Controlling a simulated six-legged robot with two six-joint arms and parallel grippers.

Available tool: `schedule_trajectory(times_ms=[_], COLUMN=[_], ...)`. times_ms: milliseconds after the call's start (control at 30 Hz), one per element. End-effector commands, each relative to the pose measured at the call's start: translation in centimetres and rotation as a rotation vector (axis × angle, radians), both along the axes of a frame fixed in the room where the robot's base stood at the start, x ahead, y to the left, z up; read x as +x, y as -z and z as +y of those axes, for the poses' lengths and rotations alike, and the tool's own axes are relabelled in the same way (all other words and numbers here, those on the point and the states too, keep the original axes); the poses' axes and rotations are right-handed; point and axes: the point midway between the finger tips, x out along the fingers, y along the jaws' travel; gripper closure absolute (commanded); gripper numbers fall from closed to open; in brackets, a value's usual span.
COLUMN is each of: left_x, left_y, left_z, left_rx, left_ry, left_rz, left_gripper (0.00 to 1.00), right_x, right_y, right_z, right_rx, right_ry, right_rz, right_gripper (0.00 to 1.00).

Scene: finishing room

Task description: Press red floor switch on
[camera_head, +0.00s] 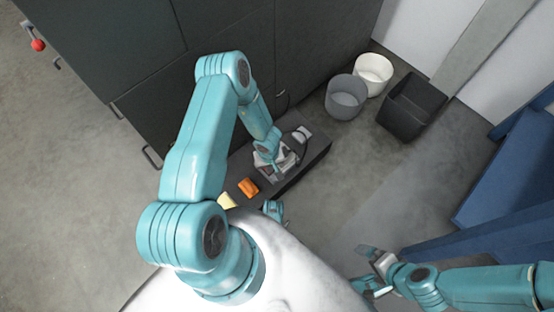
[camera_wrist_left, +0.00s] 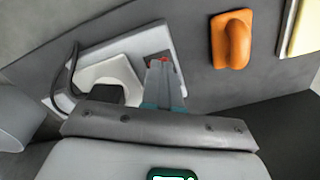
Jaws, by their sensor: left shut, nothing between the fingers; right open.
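A light grey box-like device (camera_wrist_left: 118,50) with a white part and a dark cable lies on a dark low slab. A small red spot (camera_wrist_left: 163,60) shows at the tip of my left gripper (camera_wrist_left: 165,72), and most of it is hidden by the fingers. In the head view my left gripper (camera_head: 267,158) points down at this device, and its fingers are shut and empty. Whether they touch the red part I cannot tell. My right gripper (camera_head: 372,266) is open and empty, above the floor at the lower right.
On the slab (camera_head: 312,152) lie an orange item (camera_head: 248,187) and a yellow block (camera_head: 227,201). Dark cabinets (camera_head: 115,50) stand behind. A white bin (camera_head: 373,70), a grey bin (camera_head: 345,98) and a black bin (camera_head: 412,105) stand right. A red knob (camera_head: 38,45) is upper left.

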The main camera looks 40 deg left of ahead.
Motion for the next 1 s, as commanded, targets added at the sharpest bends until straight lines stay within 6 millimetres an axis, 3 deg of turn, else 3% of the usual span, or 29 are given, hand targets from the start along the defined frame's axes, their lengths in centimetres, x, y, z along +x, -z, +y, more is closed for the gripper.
schedule_trajectory(times_ms=[200, 1000], left_x=[0.0, 0.0], left_y=[0.0, -7.1], left_z=[0.0, 0.0], left_rx=[0.0, 0.0], left_ry=[0.0, 0.0], left_rz=[0.0, 0.0], left_gripper=[1.0, 1.0], right_x=[0.3, -0.7], right_y=[-0.2, -5.8], right_z=[-0.3, 0.7], right_rx=[-0.002, 0.006], right_ry=[0.013, -0.029], right_rz=[-0.007, 0.012], right_gripper=[0.0, 0.0])
